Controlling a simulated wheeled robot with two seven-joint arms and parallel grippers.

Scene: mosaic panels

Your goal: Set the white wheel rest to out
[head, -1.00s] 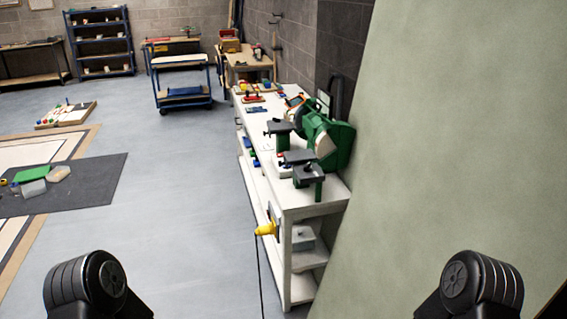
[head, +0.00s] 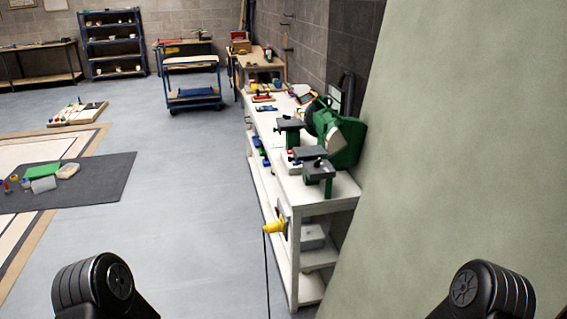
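A green bench grinder (head: 345,146) stands on the far right part of a white workbench (head: 335,190), close to the wall. A pale wheel face (head: 333,133) shows on its near side. In front of it are green stands with dark flat tops: one farther back (head: 290,124) and a nearer pair of dark plates (head: 311,153) close to the bench's near end. I cannot tell from here which rest belongs to the white wheel or how it is set. Only my arm links show at the bottom corners; neither gripper is in view.
A pale green panel (head: 460,130) fills the right side, close by. A blue trolley (head: 193,95) stands farther back.

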